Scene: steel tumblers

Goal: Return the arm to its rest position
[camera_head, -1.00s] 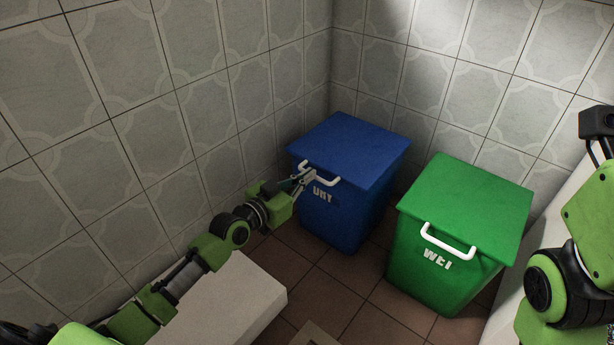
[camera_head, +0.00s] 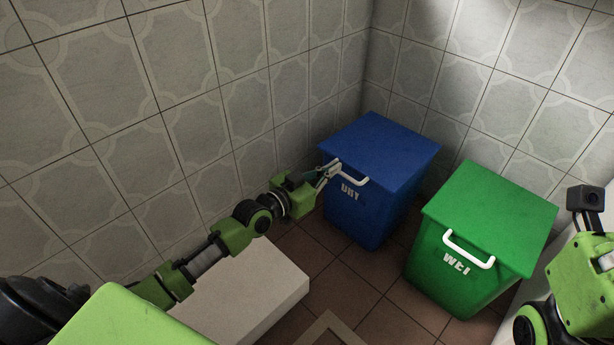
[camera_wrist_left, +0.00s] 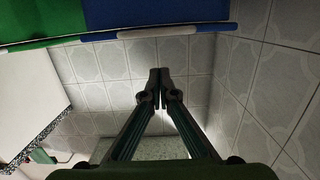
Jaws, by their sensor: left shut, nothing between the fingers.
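My left gripper (camera_head: 330,172) reaches in from the left to the front of the blue bin (camera_head: 352,212). Its fingertips are at the left end of the bin's white handle (camera_head: 352,181); I cannot tell whether they touch it. In the left wrist view the same gripper (camera_wrist_left: 161,78) is shut, with its two fingertips together and nothing between them. Blue and green bin surfaces fill the top of that view, beyond the fingertips. Part of my right arm (camera_head: 580,275) shows at the right edge; its gripper is out of view.
A closed green bin (camera_head: 440,270) with a white handle (camera_head: 468,250) stands right of the blue one. A white block (camera_head: 250,285) lies below my left arm. Tiled walls enclose the corner close to the left arm.

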